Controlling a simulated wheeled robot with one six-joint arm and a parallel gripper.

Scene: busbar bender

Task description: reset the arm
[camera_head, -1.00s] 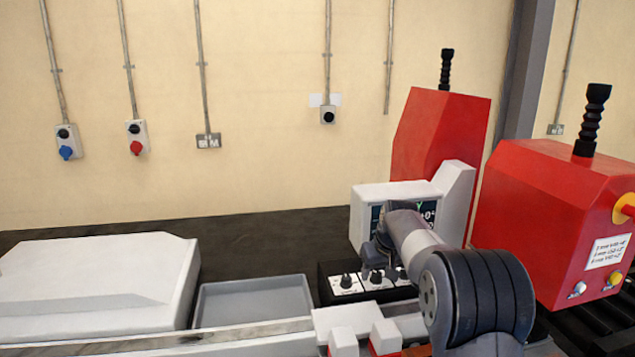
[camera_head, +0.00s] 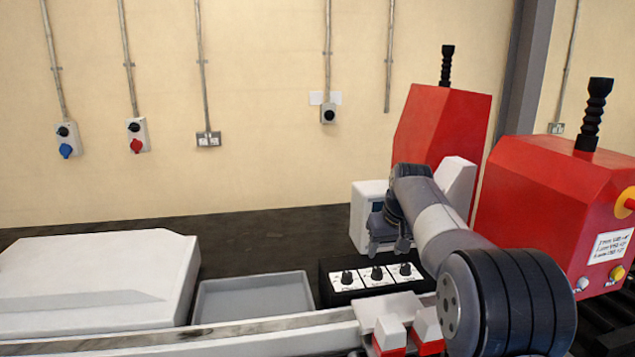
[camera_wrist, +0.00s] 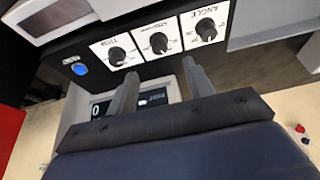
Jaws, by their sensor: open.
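My gripper (camera_head: 387,245) is open and empty in the head view. It hangs in front of the display unit (camera_head: 366,200), above the black knob box (camera_head: 345,285), and hides much of the screen. In the wrist view my gripper (camera_wrist: 160,86) shows two separated grey fingers with nothing between them. Beyond the fingertips are the three black knobs on white plates of the knob box (camera_wrist: 158,44), with a blue button (camera_wrist: 80,69) beside them. Part of the lit screen (camera_wrist: 158,98) shows behind the fingers.
Two red machine housings (camera_head: 440,130) (camera_head: 560,200) stand at the right, near my arm. A grey tray (camera_head: 255,298) and a pale cover (camera_head: 90,275) lie to the left. A long bar (camera_head: 270,328) runs along the front. The space above the tray is clear.

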